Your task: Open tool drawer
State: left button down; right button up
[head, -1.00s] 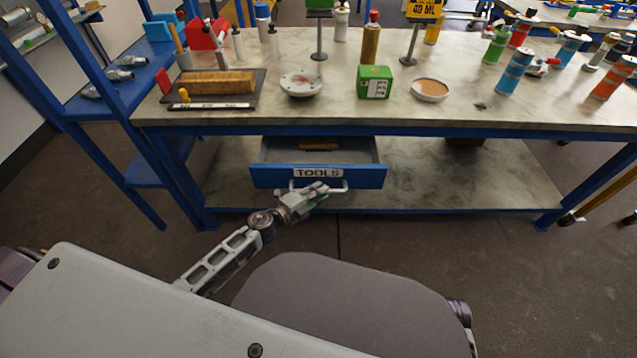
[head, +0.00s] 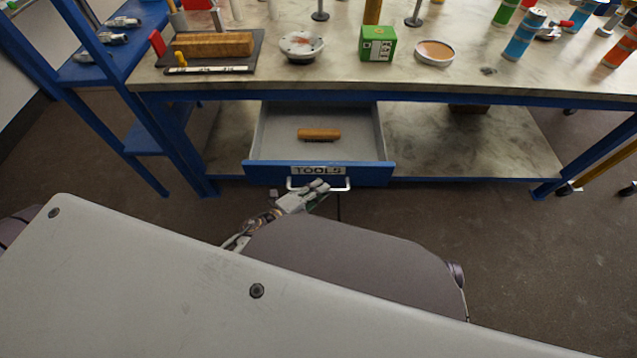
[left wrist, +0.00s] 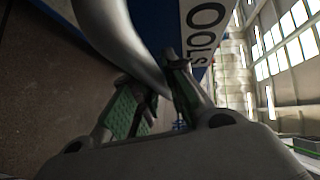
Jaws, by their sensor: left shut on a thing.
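The tool drawer (head: 320,172) has a blue front with a white "TOOLS" label and hangs under the workbench. It stands well open, and its grey inside shows. A wooden-backed brush-like item (head: 319,133) lies in it. My left gripper (head: 318,187) is at the drawer's light metal handle (head: 341,184), below the label. In the left wrist view the fingers (left wrist: 160,95) with green pads are shut on the curved handle (left wrist: 125,40), beside the blue front and its lettering. My right gripper is not in view.
The workbench top (head: 340,75) holds a green box (head: 377,43), a round dish (head: 435,51), a flanged disc (head: 301,45) and several bottles. A blue shelf rack (head: 100,75) stands at the left. The lower shelf (head: 470,155) is mostly clear.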

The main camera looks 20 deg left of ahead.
pick_arm(q)
jog(key=shift+s, duration=0.15)
jog(key=c, duration=1.5)
grip_release()
jog(key=shift+o, duration=0.2)
jog(key=shift+s, duration=0.1)
jog(key=v, duration=1.1)
jog(key=shift+s+a, duration=0.2)
jog(key=shift+s, duration=0.15)
